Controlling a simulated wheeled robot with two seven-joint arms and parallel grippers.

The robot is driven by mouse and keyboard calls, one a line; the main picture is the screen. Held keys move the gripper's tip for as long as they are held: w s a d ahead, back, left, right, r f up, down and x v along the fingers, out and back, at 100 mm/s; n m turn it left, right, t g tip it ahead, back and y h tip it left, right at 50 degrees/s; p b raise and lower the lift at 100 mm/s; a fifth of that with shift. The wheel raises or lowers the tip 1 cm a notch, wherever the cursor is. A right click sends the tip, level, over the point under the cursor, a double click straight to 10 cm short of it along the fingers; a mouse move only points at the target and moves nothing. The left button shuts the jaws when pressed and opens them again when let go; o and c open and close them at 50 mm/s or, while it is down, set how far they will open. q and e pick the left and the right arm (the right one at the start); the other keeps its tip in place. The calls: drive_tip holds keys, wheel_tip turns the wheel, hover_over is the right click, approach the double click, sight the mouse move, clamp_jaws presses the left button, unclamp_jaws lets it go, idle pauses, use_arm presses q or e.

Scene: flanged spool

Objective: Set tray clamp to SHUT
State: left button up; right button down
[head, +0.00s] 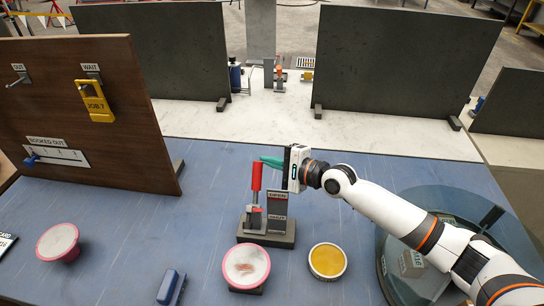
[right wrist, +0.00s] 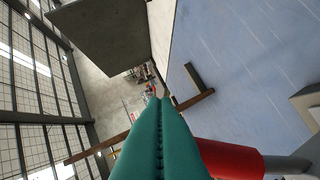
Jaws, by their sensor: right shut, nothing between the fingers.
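The tray clamp stands on a dark base (head: 266,232) in the middle of the blue table. Its red handle (head: 257,177) points upright. A label plate (head: 277,205) beside it reads OPEN at the top; a lower word is too small to read surely. My right gripper (head: 268,161) has teal fingers, shut and empty, close to the top of the red handle. In the right wrist view the shut fingers (right wrist: 160,130) lie beside the red handle (right wrist: 230,158), which partly shows behind them; I cannot tell whether they touch. My left gripper is not in view.
A pink-rimmed spool (head: 246,266) and a yellow-topped round dish (head: 327,261) stand in front of the clamp. Another pink spool (head: 58,242) stands left. A brown board (head: 120,130) with a yellow tag is at left. A round glass-like turntable (head: 400,215) lies under my right arm.

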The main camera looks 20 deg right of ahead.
drive_tip(key=shift+s+a+r+n+t+p, duration=0.2)
drive_tip(key=shift+s+r+n+t+p, duration=0.2)
drive_tip(key=shift+s+r+n, duration=0.2)
drive_tip(key=shift+s+a+r+n+t+p, duration=0.2)
drive_tip(key=shift+s+r+n+t+p, duration=0.25)
drive_tip(key=shift+s, duration=0.2)
drive_tip(key=shift+y, duration=0.3)
drive_tip(key=shift+s+d+f, duration=0.1)
drive_tip(key=shift+s+d, duration=0.2)
drive_tip(key=b, duration=0.3)
approach(261, 159)
drive_tip(key=shift+v, duration=2.25)
